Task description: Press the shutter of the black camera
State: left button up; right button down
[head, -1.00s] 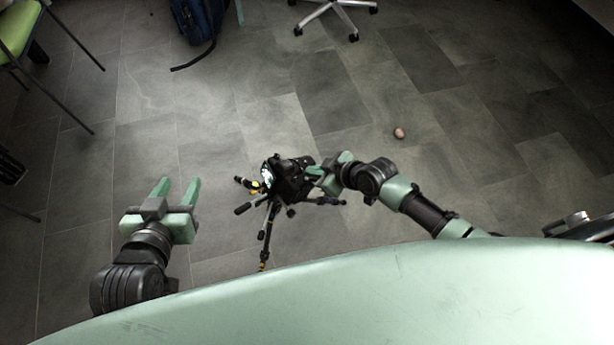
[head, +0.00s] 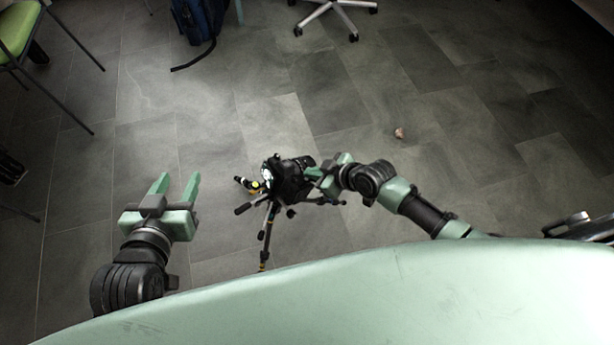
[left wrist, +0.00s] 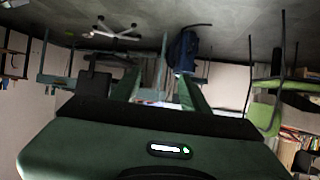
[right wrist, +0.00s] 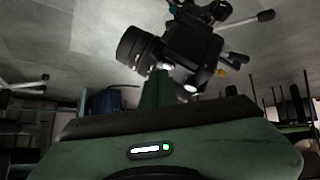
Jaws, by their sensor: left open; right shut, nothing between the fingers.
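The black camera (head: 287,178) sits on top of a tripod (head: 267,228) near the middle of the head view. In the right wrist view the camera (right wrist: 178,48) is just beyond my right gripper, its lens toward the left. My right gripper (head: 318,176) is shut and empty, with its fingertips at the camera's right side. In the right wrist view the shut fingers (right wrist: 158,78) overlap the camera's lower edge; I cannot tell whether they touch it or where the shutter button is. My left gripper (head: 178,186) is open and empty, well left of the camera.
A small brownish round object (head: 399,133) lies on the floor to the right. A blue backpack (head: 198,20), a chair base (head: 334,14) and a green chair (head: 22,35) stand at the back. The tiled floor around the tripod is mostly clear.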

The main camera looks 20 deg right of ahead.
jog(key=shift+d+r, duration=0.1)
jog(key=shift+r, duration=0.1)
jog(key=shift+w+d+r+p, duration=0.1)
jog(key=shift+r+p, duration=0.15)
jog(key=shift+p, duration=0.15)
pick_arm(q)
jog(key=s+a+f+g, duration=0.1)
jog(key=s+f+g, duration=0.2)
jog(key=s+f, duration=0.1)
jog(key=shift+a+f+y, duration=0.15)
jog(key=shift+a+y, duration=0.15)
jog(key=shift+y, duration=0.1)
pick_arm(e)
jog(key=shift+d+r, duration=0.1)
pick_arm(q)
jog(key=shift+w, duration=0.1)
